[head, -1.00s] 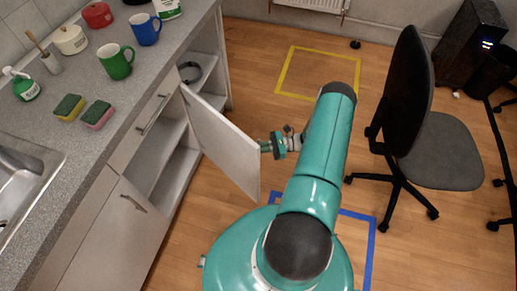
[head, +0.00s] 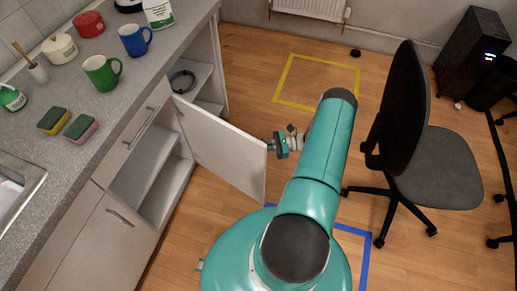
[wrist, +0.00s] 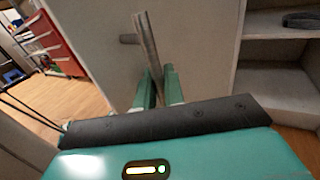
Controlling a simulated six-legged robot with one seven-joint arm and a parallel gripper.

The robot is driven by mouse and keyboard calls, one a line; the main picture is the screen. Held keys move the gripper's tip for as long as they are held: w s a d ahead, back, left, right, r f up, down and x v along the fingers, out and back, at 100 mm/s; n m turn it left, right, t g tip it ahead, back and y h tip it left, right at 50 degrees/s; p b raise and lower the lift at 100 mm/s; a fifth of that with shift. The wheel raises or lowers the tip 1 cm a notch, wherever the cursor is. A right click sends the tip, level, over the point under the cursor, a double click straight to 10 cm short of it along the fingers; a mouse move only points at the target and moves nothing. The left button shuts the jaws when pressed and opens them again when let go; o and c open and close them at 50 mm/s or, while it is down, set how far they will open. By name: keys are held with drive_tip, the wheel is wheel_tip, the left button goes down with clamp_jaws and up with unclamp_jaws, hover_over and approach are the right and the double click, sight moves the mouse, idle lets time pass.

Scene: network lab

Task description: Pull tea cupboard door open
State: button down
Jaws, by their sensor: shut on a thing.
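The cupboard door (head: 222,150) is a white panel standing well open, swung out from the counter front into the room. Its metal bar handle (wrist: 148,45) shows in the wrist view, running down between my fingers. My gripper (head: 271,146) is at the free edge side of the door, and in the wrist view my green fingers (wrist: 159,88) are shut on the handle. The door panel (wrist: 190,50) fills the middle of the wrist view. The cupboard's inside shelves (head: 165,180) are exposed. The handle is hidden in the head view.
An office chair (head: 435,165) stands to the right of my arm. The counter (head: 110,120) on the left bears mugs, pots and sponges. A black coiled item (head: 183,81) lies on a shelf. The floor inside the yellow tape square (head: 320,80) is clear.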

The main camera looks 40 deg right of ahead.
drive_tip(key=shift+w+d, duration=0.2)
drive_tip(key=shift+d, duration=0.3)
drive_tip(key=shift+s+d, duration=0.1)
drive_tip(key=c, duration=1.6)
unclamp_jaws()
drive_tip(key=shift+c, duration=0.2)
drive_tip(key=shift+d, duration=0.1)
drive_tip(key=v, duration=1.3)
drive_tip(key=shift+s+d, duration=0.2)
drive_tip(key=shift+d, duration=0.05)
drive_tip(key=shift+w, duration=0.1)
